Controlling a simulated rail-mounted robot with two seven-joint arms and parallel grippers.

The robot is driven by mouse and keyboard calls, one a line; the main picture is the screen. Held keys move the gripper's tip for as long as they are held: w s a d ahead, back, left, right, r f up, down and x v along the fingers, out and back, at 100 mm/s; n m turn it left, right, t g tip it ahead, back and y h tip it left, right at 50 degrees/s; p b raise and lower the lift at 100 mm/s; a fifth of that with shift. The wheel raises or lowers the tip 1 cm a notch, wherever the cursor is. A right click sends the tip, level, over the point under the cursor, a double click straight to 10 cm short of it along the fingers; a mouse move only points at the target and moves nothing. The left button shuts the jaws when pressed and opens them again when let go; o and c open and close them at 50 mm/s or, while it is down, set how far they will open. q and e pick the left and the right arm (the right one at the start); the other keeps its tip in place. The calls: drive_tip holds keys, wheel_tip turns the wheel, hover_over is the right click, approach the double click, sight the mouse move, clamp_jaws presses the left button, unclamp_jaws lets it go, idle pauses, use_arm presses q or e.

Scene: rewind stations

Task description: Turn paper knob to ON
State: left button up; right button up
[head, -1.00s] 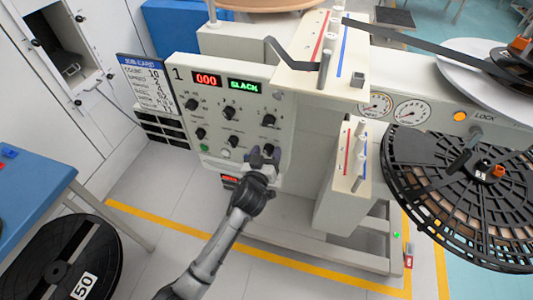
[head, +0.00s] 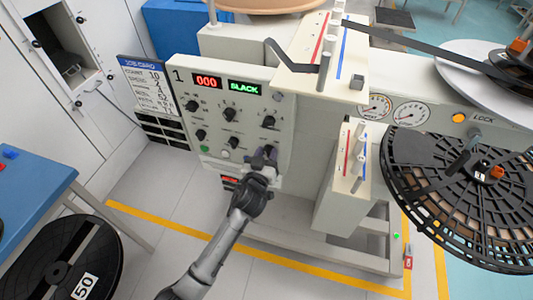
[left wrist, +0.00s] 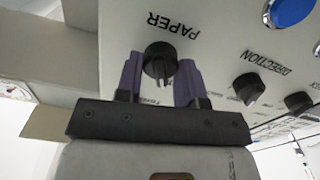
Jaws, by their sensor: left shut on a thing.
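The paper knob (left wrist: 160,60) is a black round knob on the pale panel, with upside-down PAPER lettering above it in the left wrist view. Its ridge points downward in that picture. My left gripper (left wrist: 160,78) is shut on it, a purple finger on each side. Small lettering below the knob is partly hidden by the gripper, so I cannot read the setting. In the head view my left gripper (head: 264,157) is at the lower right of the control panel (head: 215,98) and hides most of the knob. My right gripper is not in view.
Several other black knobs, including the DIRECTION knob (left wrist: 249,88), and a blue button (left wrist: 290,10) are close by. The panel displays (head: 226,84) read 000 and SLACK. A large black reel (head: 465,195) is at the right, and a blue table (head: 30,190) at the left.

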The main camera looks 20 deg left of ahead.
use_arm(q)
drive_tip(key=shift+r+m+p, duration=0.15)
drive_tip(key=shift+m+p, duration=0.55)
drive_tip(key=shift+m, duration=0.4)
drive_tip(key=m+p, duration=0.1)
drive_tip(key=m, duration=0.2)
drive_tip(key=shift+d+m, duration=0.1)
drive_tip(key=shift+m, duration=0.2)
drive_tip(key=m+p, duration=0.1)
drive_tip(key=m, duration=0.2)
drive_tip(key=shift+m, duration=0.4)
drive_tip(key=shift+f+m+p, duration=0.2)
drive_tip(key=shift+m+p, duration=0.2)
drive_tip(key=shift+m, duration=0.3)
drive_tip(key=o, duration=0.9)
